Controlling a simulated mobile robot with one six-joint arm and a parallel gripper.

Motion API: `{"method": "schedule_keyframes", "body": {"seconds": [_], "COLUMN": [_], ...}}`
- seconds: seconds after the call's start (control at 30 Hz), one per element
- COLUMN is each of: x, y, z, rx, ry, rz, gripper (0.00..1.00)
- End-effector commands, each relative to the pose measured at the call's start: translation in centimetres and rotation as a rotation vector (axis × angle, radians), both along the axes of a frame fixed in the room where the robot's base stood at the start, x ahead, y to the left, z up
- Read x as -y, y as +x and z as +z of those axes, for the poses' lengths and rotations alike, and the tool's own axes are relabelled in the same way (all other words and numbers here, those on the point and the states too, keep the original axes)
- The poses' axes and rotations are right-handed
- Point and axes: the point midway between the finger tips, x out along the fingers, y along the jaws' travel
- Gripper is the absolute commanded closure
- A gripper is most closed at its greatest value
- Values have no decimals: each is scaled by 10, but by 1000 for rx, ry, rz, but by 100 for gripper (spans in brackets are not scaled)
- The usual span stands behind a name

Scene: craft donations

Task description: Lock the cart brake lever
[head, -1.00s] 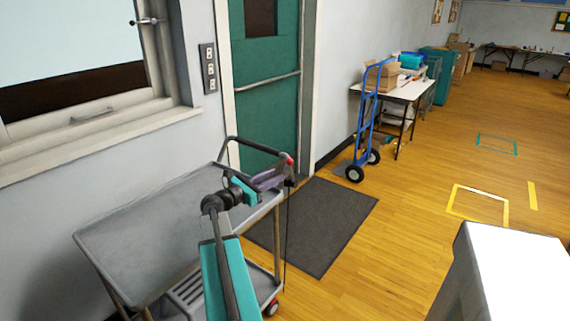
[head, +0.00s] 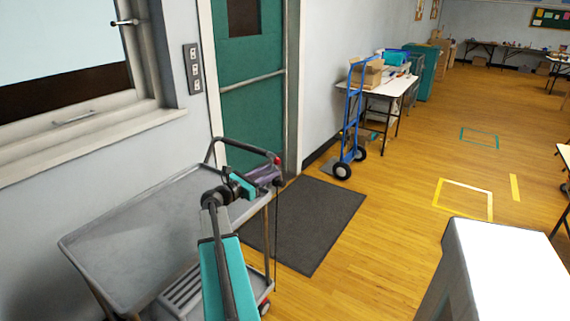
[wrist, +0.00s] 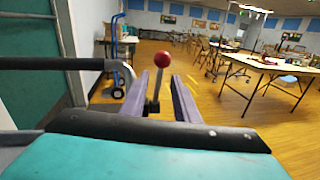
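The grey cart (head: 125,250) stands at lower left in the head view, beside the wall. Its brake lever, a thin metal stick with a red ball knob (head: 277,160), is at the cart's handle end. In the wrist view the red knob (wrist: 162,61) stands above the stick, which leans slightly. My gripper (head: 270,175) is at the lever. In the wrist view its two purple fingers (wrist: 159,93) are apart, one on each side of the stick, with a gap showing at the right. Whether a finger touches the stick is not clear.
The cart's dark handle bar (wrist: 55,63) runs in from the left in the wrist view. A green door (head: 250,120) and dark mat (head: 310,220) lie beyond the cart. A blue hand truck (head: 352,125) stands by a white table (head: 392,88).

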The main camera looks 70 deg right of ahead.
Motion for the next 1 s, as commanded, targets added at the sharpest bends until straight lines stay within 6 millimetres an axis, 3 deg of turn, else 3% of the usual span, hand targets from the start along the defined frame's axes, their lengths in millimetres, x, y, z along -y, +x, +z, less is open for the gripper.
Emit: {"method": "schedule_keyframes", "body": {"seconds": [0.5, 0.7, 1.0], "x": [66, 79, 81], "y": [-31, -37, -38], "z": [0, 0, 0], "rx": [0, 1, 1], "ry": [0, 0, -1], "rz": [0, 0, 2], "gripper": [72, 72, 72]}}
